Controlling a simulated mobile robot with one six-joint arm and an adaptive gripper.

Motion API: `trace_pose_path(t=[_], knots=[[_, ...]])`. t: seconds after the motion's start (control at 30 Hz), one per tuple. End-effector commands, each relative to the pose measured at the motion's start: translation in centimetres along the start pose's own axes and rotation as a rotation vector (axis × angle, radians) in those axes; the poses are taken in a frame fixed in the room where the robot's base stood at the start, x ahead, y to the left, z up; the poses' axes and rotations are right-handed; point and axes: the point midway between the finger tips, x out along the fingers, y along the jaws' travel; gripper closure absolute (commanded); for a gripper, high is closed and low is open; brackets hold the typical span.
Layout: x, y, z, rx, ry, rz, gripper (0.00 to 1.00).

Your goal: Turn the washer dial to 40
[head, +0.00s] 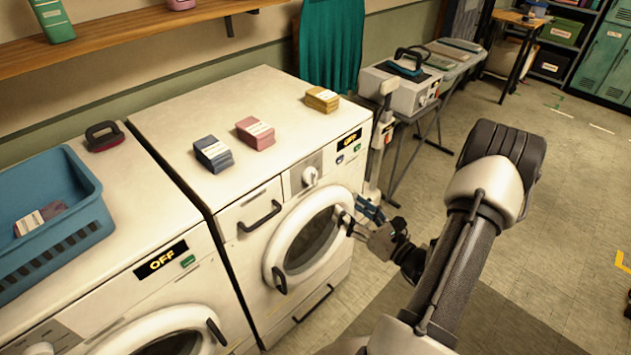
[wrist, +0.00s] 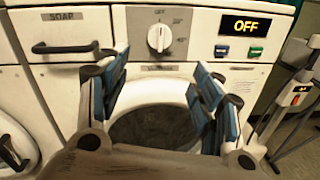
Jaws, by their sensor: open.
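The washer dial (head: 310,175) is a white knob on the front panel of the right-hand washer in the head view. In the wrist view the dial (wrist: 159,38) sits above the round door, with small labels around it, one reading OFF; its pointer appears close to upright. The washer's display (wrist: 245,25) reads OFF. My gripper (wrist: 162,85) is open and empty, with blue-padded fingers spread below the dial and in front of the door. In the head view my gripper (head: 362,218) is beside the right edge of the door, apart from the dial.
The washer's round door (head: 309,240) is closed, with a dark handle (head: 280,280). A soap drawer handle (wrist: 65,47) sticks out left of the dial. Two buttons (wrist: 238,50) are under the display. An ironing board (head: 450,60) stands to the right; open floor lies in front.

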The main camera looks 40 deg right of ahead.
Motion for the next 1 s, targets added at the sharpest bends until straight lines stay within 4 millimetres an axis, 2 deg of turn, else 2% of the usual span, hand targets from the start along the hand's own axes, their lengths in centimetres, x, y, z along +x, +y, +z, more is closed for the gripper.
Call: trace_pose_path(t=[0.4,0.6,0.8,1.0], knots=[[9.3,0.3,-0.1,-0.004,0.000,0.009,0.40],[12.8,0.2,-0.1,-0.001,0.000,0.007,0.40],[14.6,0.2,0.0,0.000,0.000,0.005,0.40],[14.9,0.2,0.0,0.000,0.000,0.004,0.40]])
